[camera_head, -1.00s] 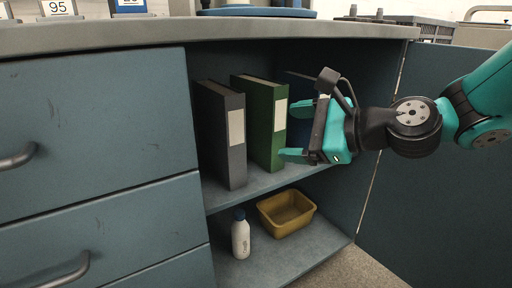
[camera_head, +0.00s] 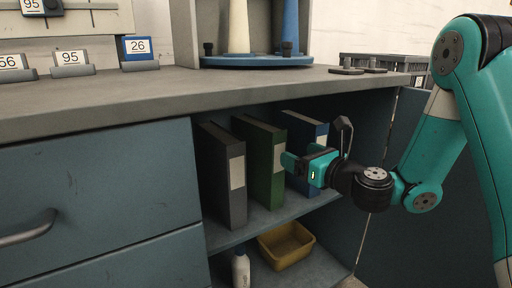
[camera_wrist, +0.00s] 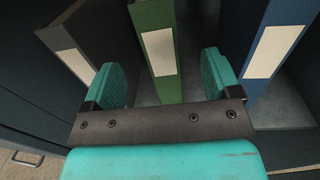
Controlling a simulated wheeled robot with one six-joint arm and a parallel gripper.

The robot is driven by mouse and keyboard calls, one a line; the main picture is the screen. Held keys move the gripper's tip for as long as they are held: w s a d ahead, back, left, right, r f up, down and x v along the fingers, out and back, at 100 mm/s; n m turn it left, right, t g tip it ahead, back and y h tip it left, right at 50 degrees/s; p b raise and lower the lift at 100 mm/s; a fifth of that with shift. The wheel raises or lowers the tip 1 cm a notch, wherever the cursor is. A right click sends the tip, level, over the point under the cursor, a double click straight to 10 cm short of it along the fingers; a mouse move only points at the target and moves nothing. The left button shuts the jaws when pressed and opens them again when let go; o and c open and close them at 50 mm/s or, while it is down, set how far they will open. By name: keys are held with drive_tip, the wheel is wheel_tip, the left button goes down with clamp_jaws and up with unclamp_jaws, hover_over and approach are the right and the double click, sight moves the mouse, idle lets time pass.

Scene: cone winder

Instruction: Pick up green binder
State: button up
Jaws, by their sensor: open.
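The green binder (camera_head: 260,160) stands upright on the cabinet's upper shelf, between a grey binder (camera_head: 222,175) and a blue binder (camera_head: 304,140). My gripper (camera_head: 293,168) is in front of the shelf at the right side of the green binder's spine in the head view. In the wrist view the green binder's spine (camera_wrist: 158,55) with its white label lies ahead, between the lines of my two open fingers (camera_wrist: 165,80). Nothing is held. Whether the fingertips reach past the spine is hard to tell.
The grey binder (camera_wrist: 78,45) stands left and the blue binder (camera_wrist: 270,50) right in the wrist view, close to the fingers. The countertop (camera_head: 130,95) overhangs the shelf. A yellow bin (camera_head: 287,246) and white bottle (camera_head: 241,268) stand on the lower shelf.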

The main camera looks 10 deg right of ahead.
sight(279, 147)
drive_tip(key=p+x, duration=0.3)
drive_tip(key=x, duration=0.2)
drive_tip(key=shift+w+a+p, duration=0.15)
drive_tip(key=shift+p, duration=0.2)
drive_tip(key=x, duration=0.4)
drive_tip(key=shift+a+p, duration=0.15)
drive_tip(key=shift+p, duration=0.25)
drive_tip(key=shift+w+a+f, duration=0.15)
drive_tip(key=shift+w+a, duration=0.05)
drive_tip(key=shift+w, duration=0.35)
clamp_jaws()
